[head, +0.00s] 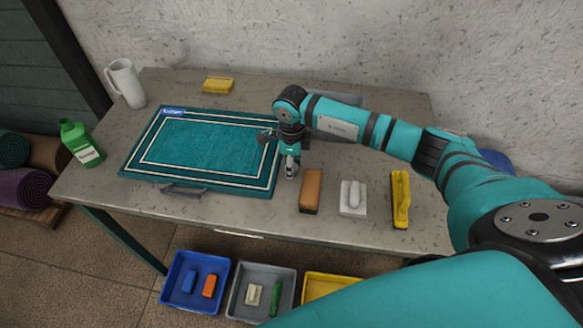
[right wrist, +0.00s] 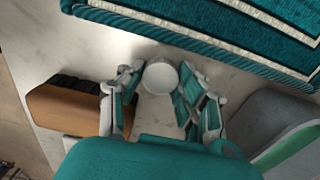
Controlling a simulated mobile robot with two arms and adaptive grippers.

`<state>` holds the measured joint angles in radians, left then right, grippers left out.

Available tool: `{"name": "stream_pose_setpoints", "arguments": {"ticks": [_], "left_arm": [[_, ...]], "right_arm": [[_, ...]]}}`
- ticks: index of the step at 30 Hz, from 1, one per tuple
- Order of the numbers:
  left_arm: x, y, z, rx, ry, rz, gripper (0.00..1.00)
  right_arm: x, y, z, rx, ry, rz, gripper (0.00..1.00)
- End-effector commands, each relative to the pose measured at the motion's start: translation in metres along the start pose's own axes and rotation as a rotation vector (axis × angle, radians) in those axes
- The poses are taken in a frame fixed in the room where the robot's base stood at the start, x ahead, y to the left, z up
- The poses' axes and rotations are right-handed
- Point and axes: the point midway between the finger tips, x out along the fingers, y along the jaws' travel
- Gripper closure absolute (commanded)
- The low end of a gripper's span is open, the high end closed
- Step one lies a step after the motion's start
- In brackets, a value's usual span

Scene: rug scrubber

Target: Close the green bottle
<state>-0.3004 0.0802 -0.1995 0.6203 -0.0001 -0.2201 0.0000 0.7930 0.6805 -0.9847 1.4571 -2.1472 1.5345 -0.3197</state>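A round white cap (right wrist: 161,77) sits between the fingertips of my right gripper (right wrist: 161,72) in the right wrist view. The fingertips bear on the cap's two sides, so the gripper looks shut on it. In the head view my right gripper (head: 291,170) points down at the table, just right of the teal rug; whether the cap is lifted I cannot tell. My left gripper is not in view.
The rug (head: 205,148) covers the table's left half. A brush (head: 311,190), a white-handled tool (head: 353,198) and a yellow brush (head: 400,199) lie right of the gripper. A white pitcher (head: 126,83) and yellow sponge (head: 218,85) stand behind. Bins (head: 262,292) stand below in front.

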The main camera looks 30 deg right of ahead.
Motion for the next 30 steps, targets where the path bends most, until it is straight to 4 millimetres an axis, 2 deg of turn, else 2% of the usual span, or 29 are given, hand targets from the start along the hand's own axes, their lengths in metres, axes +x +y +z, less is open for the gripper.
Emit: {"name": "stream_pose_setpoints", "arguments": {"ticks": [14, 21, 30], "left_arm": [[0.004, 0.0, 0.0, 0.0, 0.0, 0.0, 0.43], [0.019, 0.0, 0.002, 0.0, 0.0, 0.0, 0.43], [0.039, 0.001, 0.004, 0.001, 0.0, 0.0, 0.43]], "right_arm": [[-0.005, -0.001, 0.0, 0.001, 0.0, -0.002, 0.76], [-0.034, -0.002, 0.0, 0.0, -0.003, -0.005, 0.76], [-0.038, 0.062, 0.034, -0.007, -0.003, -0.001, 0.76]]}}
